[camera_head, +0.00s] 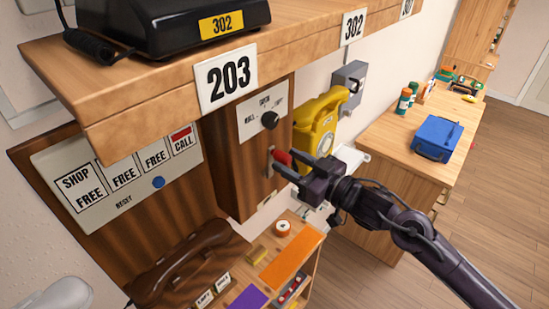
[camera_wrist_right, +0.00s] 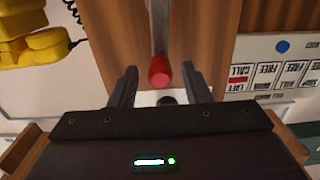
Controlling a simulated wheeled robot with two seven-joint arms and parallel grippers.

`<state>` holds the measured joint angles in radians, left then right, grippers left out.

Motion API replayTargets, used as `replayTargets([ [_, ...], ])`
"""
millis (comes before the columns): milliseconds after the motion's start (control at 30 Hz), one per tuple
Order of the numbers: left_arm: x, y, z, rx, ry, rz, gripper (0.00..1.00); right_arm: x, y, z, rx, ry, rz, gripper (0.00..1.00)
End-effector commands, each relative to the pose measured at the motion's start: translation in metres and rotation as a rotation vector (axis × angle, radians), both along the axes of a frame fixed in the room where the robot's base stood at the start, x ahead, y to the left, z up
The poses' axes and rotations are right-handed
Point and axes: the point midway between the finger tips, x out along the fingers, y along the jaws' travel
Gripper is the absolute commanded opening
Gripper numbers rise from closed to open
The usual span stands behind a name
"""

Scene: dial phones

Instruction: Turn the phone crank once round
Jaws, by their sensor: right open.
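The phone crank is on the side of the wooden phone box (camera_head: 238,170). It has a metal arm (camera_wrist_right: 160,28) and a red handle (camera_head: 283,157). In the wrist view the red handle (camera_wrist_right: 160,72) lies between the two dark fingers of my right gripper (camera_wrist_right: 161,88), with a gap on each side. In the head view my right gripper (camera_head: 290,166) reaches the handle from the right, and its fingers partly cover the crank. It is open and holds nothing. My left gripper is not in view.
A yellow dial phone (camera_head: 318,122) hangs on the wall just behind the crank. A wooden shelf (camera_head: 130,95) with a black phone (camera_head: 160,25) overhangs the box. A brown handset (camera_head: 185,262) and a small cluttered table (camera_head: 262,292) lie below. Floor on the right is free.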

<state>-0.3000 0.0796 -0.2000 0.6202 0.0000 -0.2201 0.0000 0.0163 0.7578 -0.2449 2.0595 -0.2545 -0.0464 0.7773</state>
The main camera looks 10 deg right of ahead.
Motion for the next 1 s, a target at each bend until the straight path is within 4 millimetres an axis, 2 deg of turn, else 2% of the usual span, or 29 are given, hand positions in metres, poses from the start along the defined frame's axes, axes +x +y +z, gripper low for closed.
replayTargets([
  [567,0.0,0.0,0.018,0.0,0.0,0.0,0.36,-0.036,-0.028,0.0,0.0,0.002,0.0,0.44],
  [1000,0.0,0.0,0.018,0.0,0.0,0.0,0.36,-0.039,-0.03,0.0,0.0,0.0,0.0,0.44],
])
